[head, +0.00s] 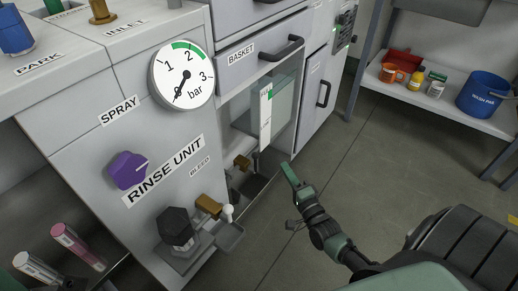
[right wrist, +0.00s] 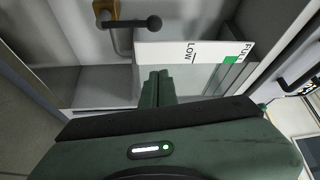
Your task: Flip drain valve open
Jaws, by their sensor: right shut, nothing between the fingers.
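The likely drain valve is a brass fitting (head: 243,162) low in the recess below the BASKET drawer. In the right wrist view, its brass body (right wrist: 107,12) shows at the top, cut off by the edge. A dark lever with a ball end (right wrist: 153,22) reaches right from it. My right gripper (head: 287,168) is shut and empty, in front of the recess and right of the valve. In the wrist view its fingertips (right wrist: 158,76) are together, below the ball end and apart from it. My left gripper is not in view.
A level gauge marked LOW and FULL (right wrist: 195,52) stands close to the fingertips; it also shows in the head view (head: 265,115). The bleed valve (head: 208,206), a purple knob (head: 127,170) and a pressure dial (head: 183,75) are on the left. The floor (head: 360,150) to the right is clear.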

